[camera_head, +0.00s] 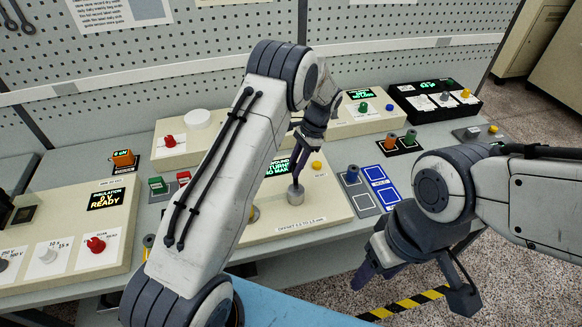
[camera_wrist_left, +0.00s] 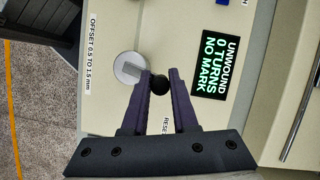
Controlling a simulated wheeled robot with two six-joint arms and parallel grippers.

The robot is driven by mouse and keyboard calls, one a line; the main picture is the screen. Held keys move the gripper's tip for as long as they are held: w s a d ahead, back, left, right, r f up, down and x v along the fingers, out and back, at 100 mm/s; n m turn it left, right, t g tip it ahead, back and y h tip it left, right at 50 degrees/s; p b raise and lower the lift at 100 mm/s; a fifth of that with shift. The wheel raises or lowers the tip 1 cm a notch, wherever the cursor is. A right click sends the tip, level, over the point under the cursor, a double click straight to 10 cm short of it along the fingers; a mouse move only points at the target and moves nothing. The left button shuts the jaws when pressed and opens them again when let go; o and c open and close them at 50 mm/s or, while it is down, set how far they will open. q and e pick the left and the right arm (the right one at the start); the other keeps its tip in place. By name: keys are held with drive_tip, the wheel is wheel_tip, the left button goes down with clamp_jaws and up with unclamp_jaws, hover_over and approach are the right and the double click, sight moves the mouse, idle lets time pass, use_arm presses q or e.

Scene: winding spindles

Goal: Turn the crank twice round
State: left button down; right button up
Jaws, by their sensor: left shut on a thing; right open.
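The crank shows in the left wrist view as a round silver metal hub (camera_wrist_left: 127,68) with a black ball knob (camera_wrist_left: 159,84) beside it. My left gripper (camera_wrist_left: 162,76) is shut on the knob, one purple finger on each side. In the head view the left gripper (camera_head: 296,182) reaches down to the metal hub (camera_head: 296,196) on the beige winding unit (camera_head: 325,208). The knob is hidden there. The unit's display (camera_wrist_left: 221,66) reads "UNWOUND 0 TURNS NO MARK". My right gripper (camera_head: 408,278) is open and empty, at the front right, away from the crank.
A yellow button (camera_head: 316,165) is on the winding unit. Right of it are a blue block (camera_head: 352,174) and a blue-and-white card (camera_head: 378,184). The insulation tester (camera_head: 75,235) stands at left. My left arm hides part of the bench.

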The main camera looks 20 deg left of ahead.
use_arm(q)
drive_tip(key=shift+w+d+m+t+y, duration=0.15)
drive_tip(key=shift+d+m+t, duration=0.2)
drive_tip(key=shift+m, duration=0.5)
drive_tip(key=shift+w+d+m+t+y, duration=0.15)
drive_tip(key=shift+d+m+t, duration=0.15)
drive_tip(key=shift+m, duration=0.55)
drive_tip(key=shift+s+d, duration=0.1)
drive_tip(key=c, duration=0.7)
unclamp_jaws()
drive_tip(key=shift+b+v, duration=1.35)
drive_tip(key=shift+v, duration=3.95)
